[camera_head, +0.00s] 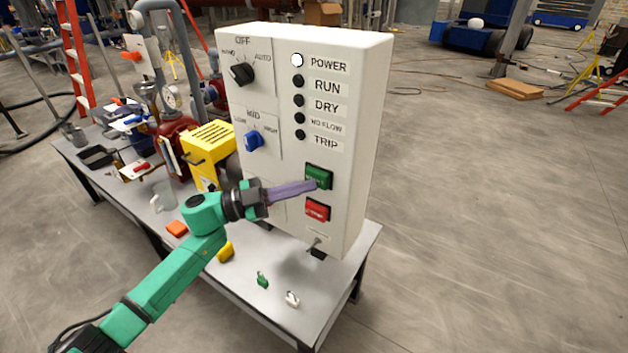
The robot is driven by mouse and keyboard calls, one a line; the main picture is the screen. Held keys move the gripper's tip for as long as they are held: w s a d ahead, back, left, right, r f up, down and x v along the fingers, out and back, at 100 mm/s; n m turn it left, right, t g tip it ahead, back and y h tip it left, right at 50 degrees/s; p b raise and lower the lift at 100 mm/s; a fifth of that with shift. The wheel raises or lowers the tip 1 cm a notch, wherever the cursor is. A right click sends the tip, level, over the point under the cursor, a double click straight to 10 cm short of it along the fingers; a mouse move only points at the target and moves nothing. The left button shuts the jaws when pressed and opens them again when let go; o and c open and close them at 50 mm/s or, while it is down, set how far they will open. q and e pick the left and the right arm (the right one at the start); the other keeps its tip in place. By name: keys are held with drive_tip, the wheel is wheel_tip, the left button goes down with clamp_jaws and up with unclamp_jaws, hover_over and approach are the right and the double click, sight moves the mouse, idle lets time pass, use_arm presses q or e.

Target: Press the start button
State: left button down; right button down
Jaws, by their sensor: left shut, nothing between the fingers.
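A white control box (352,130) stands upright over the grey table in the camera_head view. Its green start button (319,176) sits on the lower right of the front face, with a red button (317,210) just below it. My left gripper (314,186) comes in from the left and is shut and empty. Its purple fingertips are at the lower left edge of the green button and cover a small part of it. I cannot tell whether they touch it. My right gripper is not in view.
A black knob (242,73) and a blue knob (254,140) are on the box's left side. The power lamp (297,60) is white; the lamps below are dark. The table (232,279) holds a yellow machine (207,147), a clear jug (164,196) and small coloured parts.

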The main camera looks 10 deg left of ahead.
use_arm(q)
drive_tip(key=shift+w+d, duration=0.1)
drive_tip(key=shift+w, duration=0.2)
drive_tip(key=shift+s, duration=0.1)
idle(0.5)
drive_tip(key=shift+s+a+p, duration=0.35)
drive_tip(key=shift+s, duration=0.5)
drive_tip(key=s, duration=0.1)
drive_tip(key=s+a+p, duration=0.1)
drive_tip(key=s, duration=0.1)
drive_tip(key=s+p, duration=0.1)
drive_tip(key=shift+s+a, duration=0.3)
drive_tip(key=shift+a, duration=0.1)
